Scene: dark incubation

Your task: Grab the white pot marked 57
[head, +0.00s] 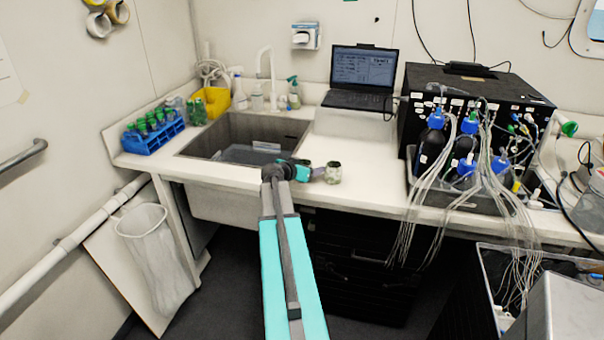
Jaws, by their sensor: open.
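A small whitish pot with a dark rim (333,174) stands on the white counter, right of the sink near the front edge. Its marking is too small to read, so I cannot tell if it says 57. My gripper (316,173) is open at the end of my teal arm, just left of this pot. I cannot tell whether the fingers touch it.
The sink (240,135) lies left of my gripper. A laptop (362,78) stands behind, and a black box (470,90) with blue-capped bottles (432,140) and hanging tubes stands right. A blue tube rack (152,133) is far left. Counter behind the pot is clear.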

